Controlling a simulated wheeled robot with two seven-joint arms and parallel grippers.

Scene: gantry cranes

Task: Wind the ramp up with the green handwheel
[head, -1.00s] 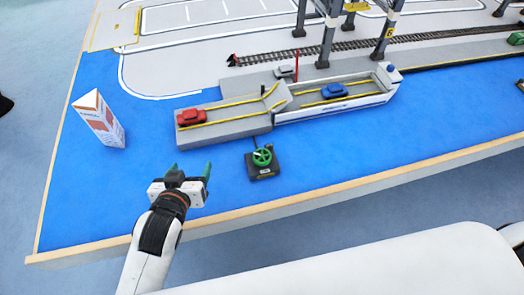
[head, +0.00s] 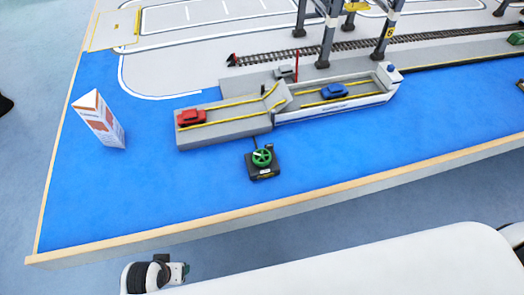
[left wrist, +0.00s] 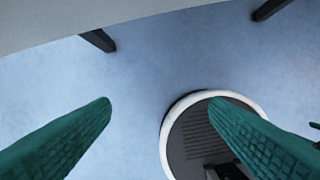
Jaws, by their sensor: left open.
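The green handwheel (head: 262,157) sits on a small black box (head: 264,173) on the blue surface in the head view. A thin dark rod runs from the box toward the grey quay (head: 225,130). The ramp (head: 278,98), a grey flap with yellow edges, is tilted up between the quay and the white-hulled ferry (head: 340,108). My right gripper is out of view.
A red car (head: 192,117) stands on the quay and a blue car (head: 334,91) on the ferry. A white-and-orange box (head: 99,120) stands at left. The wooden table edge (head: 200,227) lies nearest me. Blue surface around the handwheel is clear.

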